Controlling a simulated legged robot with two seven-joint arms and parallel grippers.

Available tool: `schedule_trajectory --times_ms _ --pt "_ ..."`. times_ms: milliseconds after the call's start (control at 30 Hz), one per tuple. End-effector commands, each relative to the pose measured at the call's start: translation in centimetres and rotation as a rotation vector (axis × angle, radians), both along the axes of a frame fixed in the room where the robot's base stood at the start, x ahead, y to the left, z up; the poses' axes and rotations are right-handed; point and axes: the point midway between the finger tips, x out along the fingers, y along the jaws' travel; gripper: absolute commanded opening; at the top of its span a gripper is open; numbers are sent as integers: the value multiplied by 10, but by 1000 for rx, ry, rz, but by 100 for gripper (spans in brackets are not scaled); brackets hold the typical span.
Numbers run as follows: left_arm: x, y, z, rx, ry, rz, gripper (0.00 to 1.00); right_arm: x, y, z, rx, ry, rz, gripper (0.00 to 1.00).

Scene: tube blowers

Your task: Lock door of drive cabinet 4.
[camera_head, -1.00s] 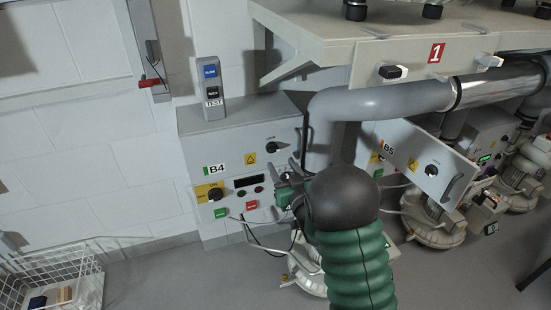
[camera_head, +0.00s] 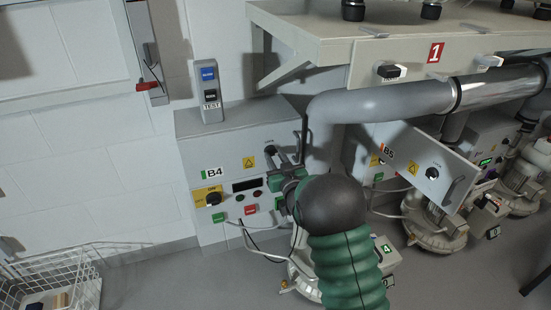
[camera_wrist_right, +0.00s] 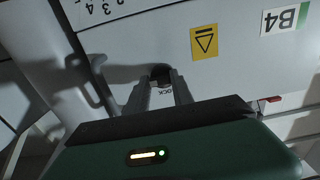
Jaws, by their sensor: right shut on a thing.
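The grey drive cabinet labelled B4 (camera_head: 222,152) stands against the wall, its front door closed as far as I can see. A black lock knob (camera_head: 270,149) sits high on the right of its door. My right gripper (camera_head: 274,157) is at this knob. In the right wrist view, its two fingers (camera_wrist_right: 160,88) are shut on the dark lock knob (camera_wrist_right: 160,72), and part of the LOCK lettering shows between them. The knob's exact angle is mostly hidden. My left gripper is not in view.
A dark door handle (camera_wrist_right: 103,78) lies beside the fingers in the right wrist view. The B5 cabinet (camera_head: 400,150) has its front panel swung out to the right. A grey pipe (camera_head: 385,103) passes above. A wire basket (camera_head: 55,275) stands lower left.

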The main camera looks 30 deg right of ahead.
Motion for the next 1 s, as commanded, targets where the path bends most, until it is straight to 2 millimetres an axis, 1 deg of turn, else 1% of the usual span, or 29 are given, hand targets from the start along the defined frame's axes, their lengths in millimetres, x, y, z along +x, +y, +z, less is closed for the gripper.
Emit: schedule_trajectory --times_ms 267,467,667,1000 --pt "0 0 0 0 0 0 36 0 -1 -1 -5 3 -1 0" --pt "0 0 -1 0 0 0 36 0 0 -1 -51 14 -1 0" --pt "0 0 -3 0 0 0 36 0 0 -1 -164 42 -1 0" --pt "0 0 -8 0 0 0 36 0 1 0 -462 113 1 0"
